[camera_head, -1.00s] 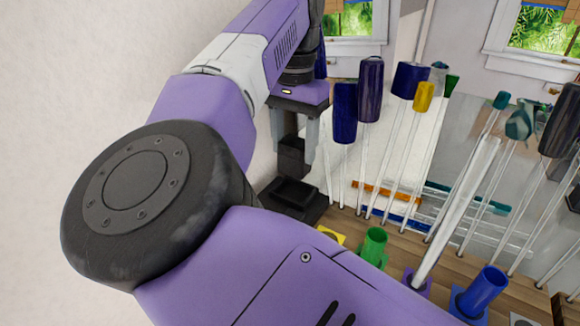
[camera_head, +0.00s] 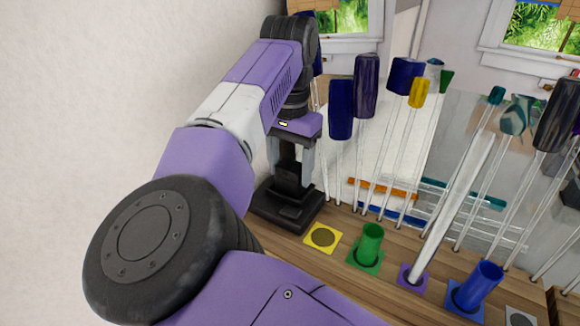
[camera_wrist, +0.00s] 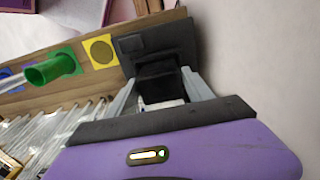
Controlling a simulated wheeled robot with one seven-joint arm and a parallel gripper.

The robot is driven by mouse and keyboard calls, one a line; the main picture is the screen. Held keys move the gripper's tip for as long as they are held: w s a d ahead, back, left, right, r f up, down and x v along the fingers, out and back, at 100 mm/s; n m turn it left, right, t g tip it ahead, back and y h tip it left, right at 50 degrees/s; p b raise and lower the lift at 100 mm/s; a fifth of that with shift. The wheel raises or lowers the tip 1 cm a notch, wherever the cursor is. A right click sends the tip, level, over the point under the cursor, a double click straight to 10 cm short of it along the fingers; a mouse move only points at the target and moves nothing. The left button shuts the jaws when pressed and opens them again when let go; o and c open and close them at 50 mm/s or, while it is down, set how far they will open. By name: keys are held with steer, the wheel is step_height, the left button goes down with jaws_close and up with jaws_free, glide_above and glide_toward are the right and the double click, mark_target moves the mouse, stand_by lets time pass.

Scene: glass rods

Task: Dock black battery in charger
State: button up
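The black battery (camera_head: 289,178) is upright between the fingers of my gripper (camera_head: 290,163). Its lower end is at the black charger (camera_head: 270,214), which stands on the wooden surface by the wall. Whether it is fully seated cannot be told. In the wrist view, the grey fingertips of my gripper (camera_wrist: 159,80) meet the sides of the battery (camera_wrist: 158,88), and the charger (camera_wrist: 150,42) lies just beyond it.
A yellow holder (camera_head: 323,238), a green holder (camera_head: 369,245), a purple holder (camera_head: 412,275) and a blue holder (camera_head: 480,287) line the wooden surface to the right. Several tall glass rods with coloured handles (camera_head: 341,110) stand close to the right of my gripper.

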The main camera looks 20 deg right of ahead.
mark_target(290, 166)
steer(key=shift+o, duration=1.1)
steer(key=shift+r, duration=0.1)
step_height(290, 166, up, 12)
steer(key=b, duration=0.3)
steer(key=shift+b, duration=0.35)
